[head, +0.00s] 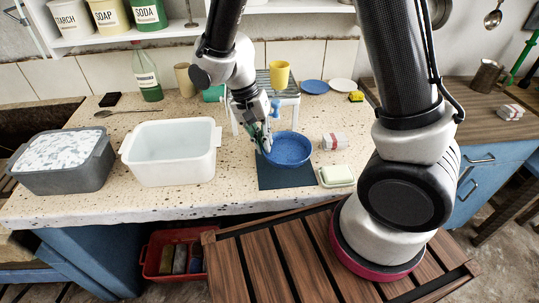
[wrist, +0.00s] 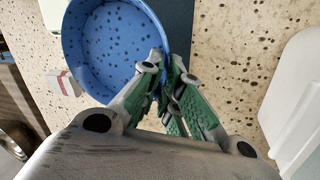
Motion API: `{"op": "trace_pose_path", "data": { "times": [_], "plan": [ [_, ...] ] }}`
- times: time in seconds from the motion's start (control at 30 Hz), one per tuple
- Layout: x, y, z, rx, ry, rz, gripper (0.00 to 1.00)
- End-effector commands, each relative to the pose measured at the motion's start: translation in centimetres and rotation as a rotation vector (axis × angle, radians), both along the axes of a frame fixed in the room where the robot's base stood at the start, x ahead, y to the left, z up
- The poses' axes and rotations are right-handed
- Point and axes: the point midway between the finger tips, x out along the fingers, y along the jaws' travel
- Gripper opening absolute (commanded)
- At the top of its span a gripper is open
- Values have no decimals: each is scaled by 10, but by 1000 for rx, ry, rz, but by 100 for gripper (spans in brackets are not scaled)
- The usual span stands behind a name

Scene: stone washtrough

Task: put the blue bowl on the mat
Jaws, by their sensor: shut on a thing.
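The blue bowl (head: 288,152) is upright over the dark mat (head: 286,180) on the speckled stone counter. It hides the mat's back part, and I cannot tell whether it touches the mat or hangs a little above it. My gripper (head: 265,144) is shut on the bowl's left rim. In the wrist view, the green-padded fingers of my gripper (wrist: 165,85) pinch the wall of the bowl (wrist: 110,45), and a strip of the mat (wrist: 180,22) shows beside it.
A white basin (head: 170,155) stands left of the mat, with a grey tub (head: 62,162) further left. A soap dish (head: 337,176) and a small striped packet (head: 332,141) lie close on the right. Behind is a small rack (head: 290,97) bearing a yellow cup (head: 279,73).

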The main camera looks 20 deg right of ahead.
Motion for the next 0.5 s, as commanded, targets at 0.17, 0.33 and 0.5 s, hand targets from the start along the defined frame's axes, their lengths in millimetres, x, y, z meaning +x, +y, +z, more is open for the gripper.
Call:
{"op": "trace_pose_path", "data": {
  "times": [0.17, 0.33, 0.5],
  "plan": [
    [-1, 0, -22, -2, 3, 2, 0],
    [0, 0, -45, -1, 1, 2, 0],
    [0, 0, -47, 1, -1, 2, 0]
  ]
}}
